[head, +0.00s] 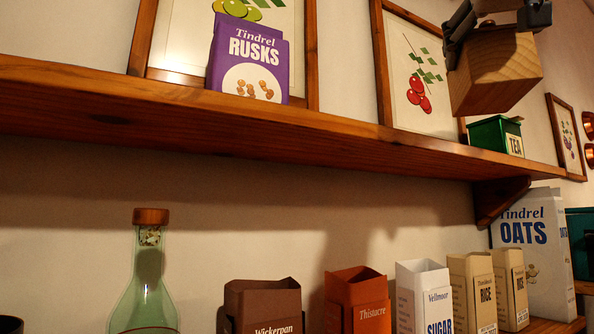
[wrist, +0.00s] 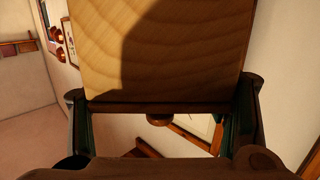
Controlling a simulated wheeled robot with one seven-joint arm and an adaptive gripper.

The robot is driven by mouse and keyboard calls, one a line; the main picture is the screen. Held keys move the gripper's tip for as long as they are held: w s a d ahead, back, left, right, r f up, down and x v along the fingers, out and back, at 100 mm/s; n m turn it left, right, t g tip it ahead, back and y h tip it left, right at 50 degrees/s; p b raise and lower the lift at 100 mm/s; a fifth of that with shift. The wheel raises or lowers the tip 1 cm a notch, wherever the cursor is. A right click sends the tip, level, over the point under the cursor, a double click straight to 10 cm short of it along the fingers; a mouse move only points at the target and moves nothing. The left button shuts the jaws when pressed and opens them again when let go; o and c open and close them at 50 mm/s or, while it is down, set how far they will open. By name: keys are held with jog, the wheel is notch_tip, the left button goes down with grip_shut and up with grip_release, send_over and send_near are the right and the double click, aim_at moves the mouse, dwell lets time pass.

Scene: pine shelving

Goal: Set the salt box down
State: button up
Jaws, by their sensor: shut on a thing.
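The salt box (head: 494,78) is a pale wooden block-like box, high at the right of the head view. My gripper (head: 497,28) is shut on it from above, with a dark finger on each side. In the wrist view the box's wood-grained face (wrist: 190,50) fills the upper middle between the fingers, partly in shadow. The box hangs slightly tilted, with its underside clear of the upper shelf (head: 250,126). How far it is in front of or over the shelf I cannot tell. No label shows on it.
On the upper shelf stand a purple rusks box (head: 247,58) and, just below right of the salt box, a green tea tin (head: 496,135). Framed pictures (head: 415,75) are behind. Shelf between rusks and tea looks clear. Below are several cartons and a green bottle (head: 146,280).

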aim_at(454, 73)
jog(key=shift+w+d+f+p, duration=0.25)
jog(key=shift+w+f, duration=0.55)
jog(key=shift+w, duration=1.55)
jog(key=shift+w+d+f+p, duration=0.1)
jog(key=shift+w+f+p, duration=0.5)
jog(key=shift+w, duration=1.75)
jog(key=shift+w+d+f+p, duration=0.1)
jog(key=shift+w+f, duration=0.85)
jog(key=shift+w, duration=1.4)
jog(key=shift+f, duration=0.1)
jog(key=o, duration=2)
jog(key=shift+f, duration=0.15)
jog(key=shift+c, duration=0.2)
jog(key=shift+r, duration=0.2)
jog(key=b+v, duration=0.2)
jog(key=v, duration=1)
